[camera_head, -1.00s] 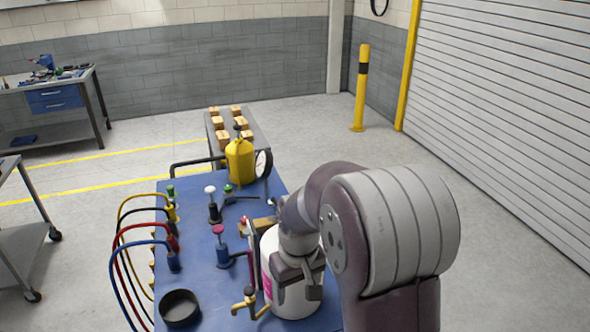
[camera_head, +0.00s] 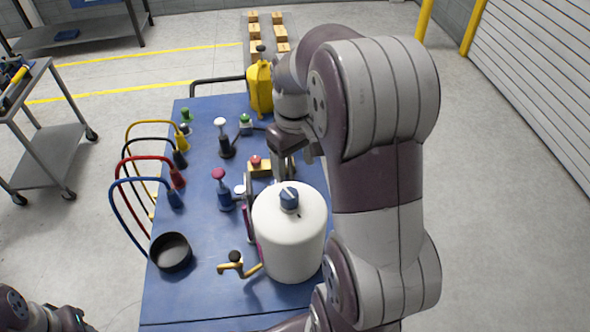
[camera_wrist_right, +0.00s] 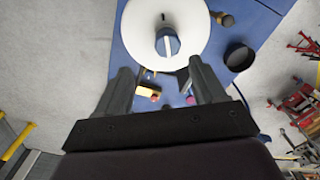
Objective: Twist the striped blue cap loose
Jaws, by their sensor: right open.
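The blue cap (camera_head: 289,199) with a pale stripe sits on top of a white canister (camera_head: 290,240) near the front of the blue table. The cap also shows in the right wrist view (camera_wrist_right: 168,42), beyond the fingertips. My right gripper (camera_head: 284,165) is behind the canister in the head view, partly hidden by my own arm.
The blue table (camera_head: 205,290) holds a black bowl (camera_head: 171,252) and a brass tap (camera_head: 238,266) left of the canister. Several knobs, hoses and a yellow bottle (camera_head: 260,88) stand farther back. The table's front left is clear.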

